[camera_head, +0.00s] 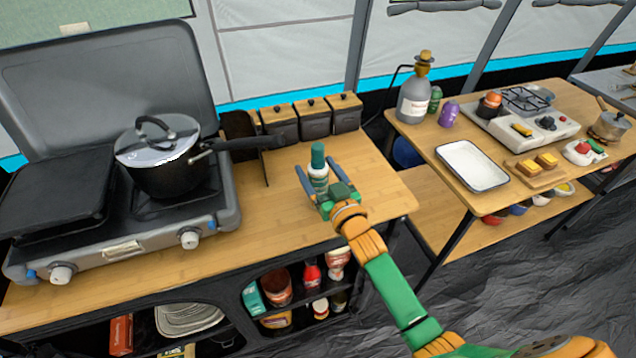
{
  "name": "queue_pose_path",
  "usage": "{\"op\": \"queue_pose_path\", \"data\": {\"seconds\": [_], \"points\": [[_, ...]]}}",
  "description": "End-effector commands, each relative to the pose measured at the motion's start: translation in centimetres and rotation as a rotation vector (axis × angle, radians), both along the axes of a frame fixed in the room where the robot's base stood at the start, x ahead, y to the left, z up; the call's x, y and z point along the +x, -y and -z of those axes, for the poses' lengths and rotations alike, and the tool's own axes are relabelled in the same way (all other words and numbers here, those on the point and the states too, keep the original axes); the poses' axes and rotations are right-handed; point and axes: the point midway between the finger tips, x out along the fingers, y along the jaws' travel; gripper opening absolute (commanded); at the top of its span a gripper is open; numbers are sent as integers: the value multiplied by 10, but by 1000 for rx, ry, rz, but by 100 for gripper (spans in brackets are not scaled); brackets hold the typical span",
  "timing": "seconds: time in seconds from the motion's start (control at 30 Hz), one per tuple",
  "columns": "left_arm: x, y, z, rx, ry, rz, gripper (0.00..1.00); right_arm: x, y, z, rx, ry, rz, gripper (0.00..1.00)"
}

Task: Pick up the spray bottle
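The spray bottle (318,172) stands upright on the near wooden counter (385,185), in front of the row of dark boxes. It has a green top and a pale body with a dark label. My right gripper (319,172) reaches in from the lower right. Its two blue fingers are spread, one on each side of the bottle, with gaps showing at the fingertips. The gripper's green and orange body hides the bottle's base. I cannot tell whether either finger touches the bottle. My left gripper is not in view.
A gas stove (120,235) with a lidded pot (165,175) stands at left; the pot's handle points toward the bottle. Wood-lidded dark boxes (313,122) line the counter's back. A second table at right holds a white tray (472,166) and a large grey bottle (413,100).

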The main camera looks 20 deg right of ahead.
Motion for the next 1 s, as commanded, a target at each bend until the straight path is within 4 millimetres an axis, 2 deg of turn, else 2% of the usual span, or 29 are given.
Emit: {"op": "queue_pose_path", "data": {"seconds": [0.03,0.27,0.53,0.67,0.77,1.0], "points": [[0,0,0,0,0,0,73,0,0,0,0,0,0,63],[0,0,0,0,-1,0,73,0,0,0,0,-1,0,1],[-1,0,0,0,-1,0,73,0,0,-1,0,0,0,0],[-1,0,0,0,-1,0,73,0,0,-12,-2,4,0,0],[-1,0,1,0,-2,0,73,0,0,-33,-2,7,0,0],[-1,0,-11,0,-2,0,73,-58,-14,-97,3,3,-2,0]]}}
